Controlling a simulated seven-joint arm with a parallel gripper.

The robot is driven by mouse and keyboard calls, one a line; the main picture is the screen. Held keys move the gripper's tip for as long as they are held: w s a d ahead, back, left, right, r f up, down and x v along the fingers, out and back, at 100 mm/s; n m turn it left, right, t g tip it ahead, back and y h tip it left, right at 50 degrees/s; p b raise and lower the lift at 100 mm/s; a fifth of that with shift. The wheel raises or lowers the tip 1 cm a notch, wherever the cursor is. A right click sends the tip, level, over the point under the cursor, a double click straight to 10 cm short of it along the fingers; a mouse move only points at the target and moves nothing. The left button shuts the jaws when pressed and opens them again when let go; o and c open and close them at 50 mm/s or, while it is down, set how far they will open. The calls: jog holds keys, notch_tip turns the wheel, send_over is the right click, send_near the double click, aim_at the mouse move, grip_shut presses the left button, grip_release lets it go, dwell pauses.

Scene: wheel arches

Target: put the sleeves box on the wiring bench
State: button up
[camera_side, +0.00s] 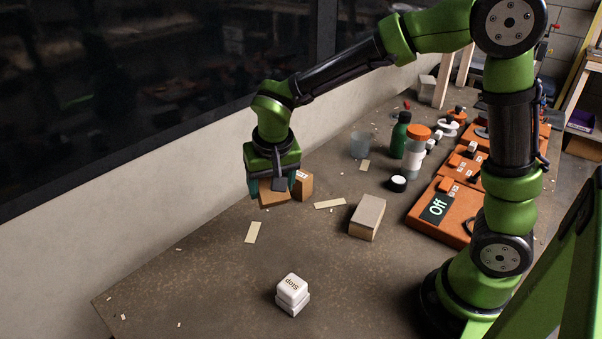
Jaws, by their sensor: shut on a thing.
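My gripper (272,190) hangs over the left middle of the dark worktop (215,270), pointing down. It is shut on a small brown cardboard box (273,199), which the fingers partly cover. I cannot read a label on it, so I cannot confirm that it is the sleeves box, nor tell whether it touches the surface. A second brown box (304,184) with a white label stands close behind it on the right. Another box with a grey top (368,214) stands farther right. No surface is marked as the wiring bench.
Orange units, one marked "Off" (437,208), line the right side. A green bottle (400,135), an orange-capped jar (415,150) and a clear cup (360,145) stand behind. A white "Stop" block (292,291) sits in front. The front left is mostly clear; a wall borders the left.

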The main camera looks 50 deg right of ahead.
jog(key=a+f+m+t+h, duration=0.25)
jog(key=a+t+h, duration=0.5)
jog(key=a, duration=1.35)
jog(key=shift+m+g+h, duration=0.25)
jog(key=shift+g, duration=0.1)
notch_tip(320, 180, down, 5)
jog(key=shift+w+d+f, duration=0.1)
jog(key=shift+f, duration=2.15)
jog(key=shift+f, duration=0.25)
